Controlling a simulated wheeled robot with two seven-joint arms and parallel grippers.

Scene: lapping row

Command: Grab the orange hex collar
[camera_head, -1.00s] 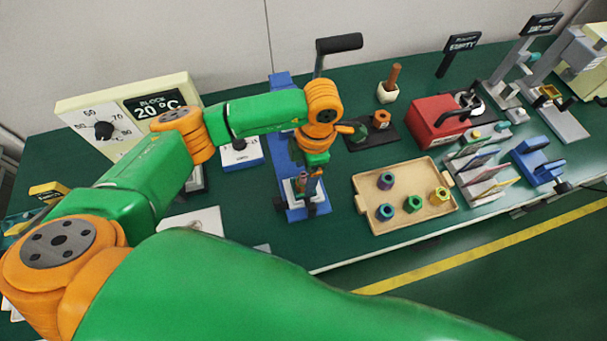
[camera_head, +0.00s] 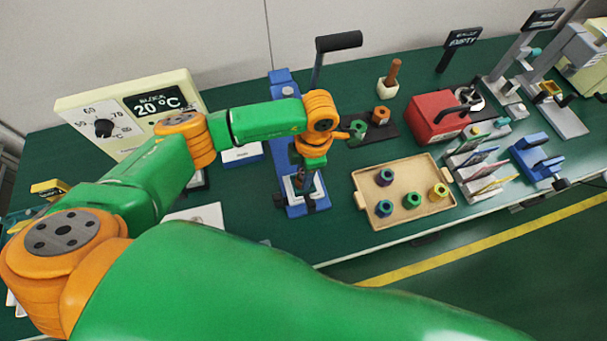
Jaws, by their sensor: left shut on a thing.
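An orange hex collar (camera_head: 381,116) sits on a black plate at the back middle, beside a green hex piece (camera_head: 357,129). My left gripper (camera_head: 304,183) points down over the front of a blue press-like stand (camera_head: 281,97), to the left of that plate and apart from the collar. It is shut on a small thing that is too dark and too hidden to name. My right gripper is not in view.
A tan tray (camera_head: 365,182) holds several coloured hex collars, right of the stand. A red box (camera_head: 436,118) stands behind it. A white pot with a brown peg (camera_head: 388,82) stands at the back. The stand's black handle (camera_head: 339,42) rises behind my left wrist.

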